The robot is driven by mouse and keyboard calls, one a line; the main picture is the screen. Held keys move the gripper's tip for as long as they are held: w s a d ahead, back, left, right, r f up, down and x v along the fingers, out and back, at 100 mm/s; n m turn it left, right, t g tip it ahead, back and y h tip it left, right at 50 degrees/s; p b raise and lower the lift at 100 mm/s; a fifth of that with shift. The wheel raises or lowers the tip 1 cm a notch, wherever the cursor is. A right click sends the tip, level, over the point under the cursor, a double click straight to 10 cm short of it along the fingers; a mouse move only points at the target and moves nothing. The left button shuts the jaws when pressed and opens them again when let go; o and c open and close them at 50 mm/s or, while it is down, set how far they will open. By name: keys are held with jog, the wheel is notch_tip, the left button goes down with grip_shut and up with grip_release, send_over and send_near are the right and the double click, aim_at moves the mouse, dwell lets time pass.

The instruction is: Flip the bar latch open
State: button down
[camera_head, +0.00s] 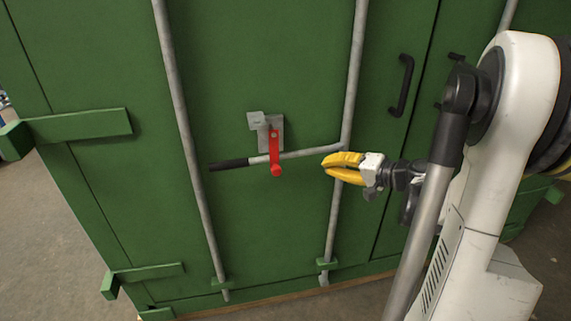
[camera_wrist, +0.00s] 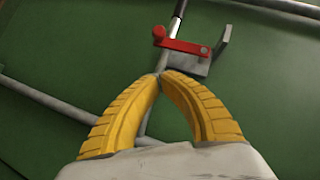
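The red bar latch (camera_head: 275,155) hangs down from a grey metal bracket (camera_head: 256,120) on the green door, across the front of a grey handle bar (camera_head: 308,152) with a black grip (camera_head: 229,164). My yellow-fingered gripper (camera_head: 325,163) is to the right of the latch, apart from it, its tips together with nothing seen between them. In the wrist view, the gripper (camera_wrist: 162,75) points toward the red latch (camera_wrist: 182,45) and the grey bracket (camera_wrist: 222,48). Part of the bar shows behind the fingers; whether they touch it, I cannot tell.
Vertical grey rods (camera_head: 184,110) run down the green container (camera_head: 110,70) on both sides of the latch. A black door handle (camera_head: 401,85) is at upper right. Green hinge arms (camera_head: 85,126) stick out at left. The door area around the latch is clear.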

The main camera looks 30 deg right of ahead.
jog(key=b, duration=0.3)
send_near(275, 154)
jog(key=w+d+f, duration=0.2)
jog(key=w+f, duration=0.1)
jog(key=f, duration=0.1)
jog(key=a, duration=0.1)
jog(key=w+a+f, duration=0.1)
jog(key=a+f+b, duration=0.1)
jog(key=shift+w, duration=0.25)
jog(key=shift+f, duration=0.15)
jog(key=shift+a+b, duration=0.2)
jog(key=shift+b, duration=0.1)
